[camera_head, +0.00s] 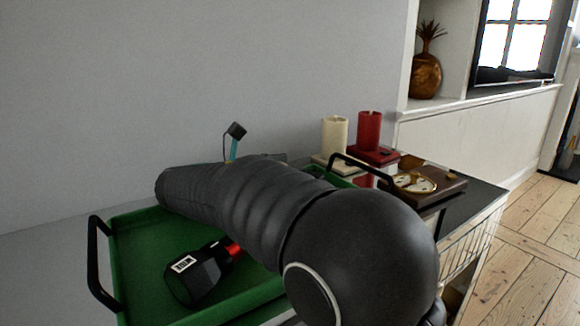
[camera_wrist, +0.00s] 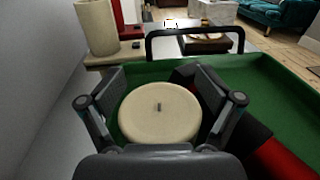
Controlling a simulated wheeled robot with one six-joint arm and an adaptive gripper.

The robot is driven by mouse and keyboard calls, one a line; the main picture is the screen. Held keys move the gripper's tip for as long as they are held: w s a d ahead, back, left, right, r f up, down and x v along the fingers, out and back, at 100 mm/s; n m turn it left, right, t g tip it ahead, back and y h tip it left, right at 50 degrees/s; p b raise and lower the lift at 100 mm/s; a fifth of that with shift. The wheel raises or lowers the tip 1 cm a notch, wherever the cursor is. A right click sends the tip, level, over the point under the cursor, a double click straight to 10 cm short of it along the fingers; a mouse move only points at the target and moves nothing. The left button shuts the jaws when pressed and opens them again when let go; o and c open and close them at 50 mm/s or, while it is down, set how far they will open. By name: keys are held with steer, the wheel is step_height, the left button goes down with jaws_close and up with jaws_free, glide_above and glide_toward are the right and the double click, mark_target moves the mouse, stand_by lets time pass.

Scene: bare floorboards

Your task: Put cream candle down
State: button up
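A cream candle (camera_wrist: 160,112) sits between the two fingers of my gripper (camera_wrist: 160,98) in the wrist view, its round top and wick facing the camera.
A black and red object (camera_head: 196,276) lies in the tray, near my right finger in the wrist view. A red candle (camera_head: 369,130) and a wooden stand with gold dials (camera_head: 416,184) stand beyond the tray's black handle (camera_head: 360,168). A grey wall runs along the left.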

steer(key=shift+a+r, duration=0.1)
steer(key=shift+r, duration=0.05)
steer(key=v, duration=0.7)
steer(key=shift+s+a, duration=0.15)
